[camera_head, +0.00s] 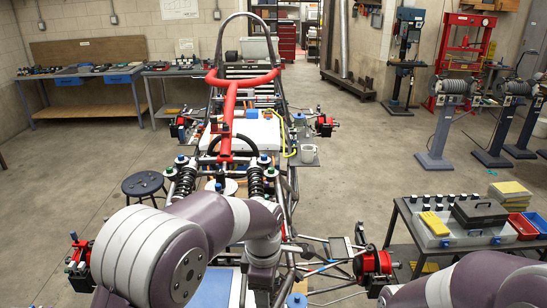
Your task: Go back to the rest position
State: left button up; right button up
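My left arm comes up from the bottom edge in the head view, with a large grey-purple joint and a link bending back down over the near part of the tube chassis (285,107). Its gripper is not visible. My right arm shows only as purple and white links at the bottom right corner, and its gripper is not in view either. The chassis carries a red Y-shaped member (231,105), black coil springs, and red hub parts such as the one at the near right (372,262). My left arm hides some of the near chassis.
A round black stool (143,184) stands left of the chassis. A table at the right holds a black case (478,212), yellow blocks and bins. Workbenches (85,80) line the back left wall. A red press (465,45) and grinders stand at the right. Floor between them is open.

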pick_arm(q)
jog(key=s+a+m+t, duration=0.1)
jog(key=s+a+m, duration=0.4)
jog(key=a+m, duration=0.25)
jog(key=s+a+m+t, duration=0.1)
jog(key=s+a+m, duration=0.55)
jog(key=a, duration=0.25)
jog(key=s+f+m+g+b, duration=0.1)
jog(key=s+f+m+b, duration=0.1)
jog(key=f+b, duration=1)
notch_tip(320, 180, down, 2)
jog(key=shift+s+f+m, duration=0.15)
jog(key=shift+s+m, duration=0.15)
jog(key=shift+s, duration=0.35)
pick_arm(e)
notch_tip(320, 180, down, 12)
jog(key=shift+w, duration=0.15)
pick_arm(q)
jog(key=shift+s, duration=0.1)
pick_arm(e)
jog(key=shift+f, duration=0.1)
